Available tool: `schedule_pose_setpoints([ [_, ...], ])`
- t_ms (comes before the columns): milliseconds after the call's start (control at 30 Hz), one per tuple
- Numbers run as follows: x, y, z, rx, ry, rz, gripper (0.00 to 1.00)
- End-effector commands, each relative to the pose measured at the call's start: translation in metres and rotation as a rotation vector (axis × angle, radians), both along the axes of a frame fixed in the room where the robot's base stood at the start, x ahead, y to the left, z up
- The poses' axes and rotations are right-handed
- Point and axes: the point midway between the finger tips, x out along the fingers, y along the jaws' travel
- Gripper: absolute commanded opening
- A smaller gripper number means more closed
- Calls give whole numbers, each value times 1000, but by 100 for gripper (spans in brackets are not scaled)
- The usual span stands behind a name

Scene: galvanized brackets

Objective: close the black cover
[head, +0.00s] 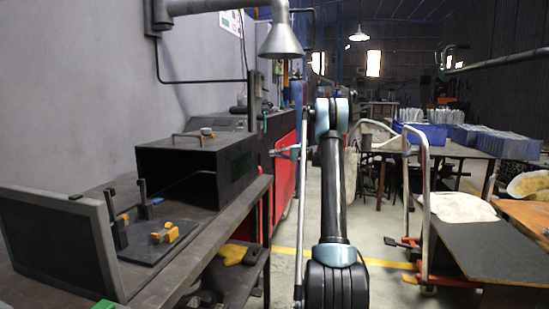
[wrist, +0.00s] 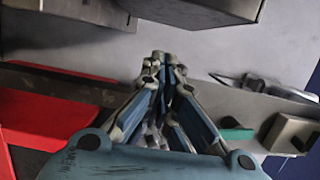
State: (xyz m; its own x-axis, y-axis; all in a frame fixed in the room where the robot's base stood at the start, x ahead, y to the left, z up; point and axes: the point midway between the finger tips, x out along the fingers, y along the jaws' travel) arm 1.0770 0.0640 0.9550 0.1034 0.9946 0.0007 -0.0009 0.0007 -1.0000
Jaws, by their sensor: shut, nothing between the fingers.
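The black cover (head: 235,172) is a dark box-like hood on the workbench at the left in the head view. It has a bar handle (head: 187,137) on top and a wide opening facing the front left. My gripper (head: 274,152) is to the right of the cover, apart from it, beside the bench's red panels. In the wrist view my gripper (wrist: 163,62) has its fingertips together with nothing between them.
A grey-framed screen (head: 107,245) stands at the bench's near left. Behind it, a dark plate (head: 152,246) carries yellow blocks and upright black posts. A metal exhaust hood (head: 281,42) hangs above. A white-railed cart (head: 427,220) stands right of my arm.

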Motion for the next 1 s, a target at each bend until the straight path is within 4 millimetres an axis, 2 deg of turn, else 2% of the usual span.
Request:
schedule_pose_setpoints([
  [100,2,23,0,0,0,3,0],
  [400,4,72,1,-1,0,1,0],
  [500,-10,74,0,-1,0,0,0],
  [700,-26,80,0,-1,0,0,0],
  [1000,-31,82,0,-1,0,0,0],
])
